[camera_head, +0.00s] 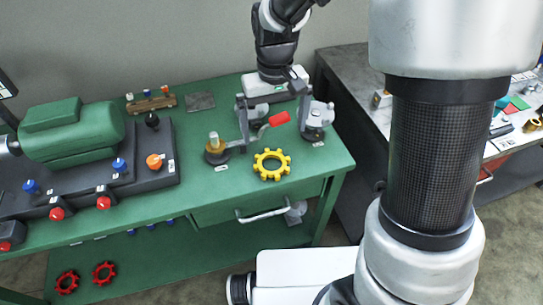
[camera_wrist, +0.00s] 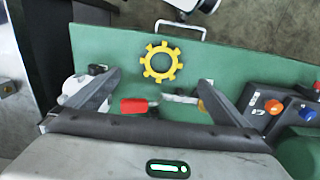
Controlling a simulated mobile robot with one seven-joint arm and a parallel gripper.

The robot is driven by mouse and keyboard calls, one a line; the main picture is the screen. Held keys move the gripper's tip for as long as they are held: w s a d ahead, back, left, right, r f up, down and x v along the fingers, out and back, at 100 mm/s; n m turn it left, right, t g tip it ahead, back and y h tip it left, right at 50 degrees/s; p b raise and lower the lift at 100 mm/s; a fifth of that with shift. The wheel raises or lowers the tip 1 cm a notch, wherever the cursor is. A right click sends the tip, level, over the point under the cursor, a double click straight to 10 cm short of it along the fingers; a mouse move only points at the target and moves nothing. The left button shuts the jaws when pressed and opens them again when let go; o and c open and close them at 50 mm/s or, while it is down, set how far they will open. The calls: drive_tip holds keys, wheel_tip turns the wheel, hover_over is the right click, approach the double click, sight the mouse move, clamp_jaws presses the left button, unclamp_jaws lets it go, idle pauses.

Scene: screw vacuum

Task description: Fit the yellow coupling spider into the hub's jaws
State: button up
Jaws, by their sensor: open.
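The yellow coupling spider (camera_head: 270,176) is a toothed ring lying flat on the green bench top, near its front edge. It also shows in the wrist view (camera_wrist: 160,75), above centre and beyond my fingertips. My gripper (camera_head: 272,118) hangs over the bench behind the spider. Its two fingers are wide apart with nothing held between them, as the wrist view (camera_wrist: 158,82) shows. A grey cylindrical part (camera_head: 9,145) at the left end of the green motor (camera_head: 70,134) is cut by the picture edge. I cannot tell whether it is the hub, and no jaws are clear.
A red-handled tool (camera_head: 279,119) lies behind the spider. Red toothed rings (camera_head: 103,272) lie on the lower shelf. The bench's front right is clear.

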drive_tip(key=b, duration=0.1)
hover_over(271, 166)
drive_tip(key=f, duration=0.8)
drive_tip(key=shift+s+d, duration=0.3)
drive_tip(key=shift+d, duration=0.05)
drive_tip(key=f, duration=0.3)
drive_tip(key=f+b, duration=0.1)
drive_tip(key=f, duration=0.1)
drive_tip(key=shift+w+a, duration=0.3)
drive_tip(key=shift+w, duration=0.05)
drive_tip(key=c, duration=1)
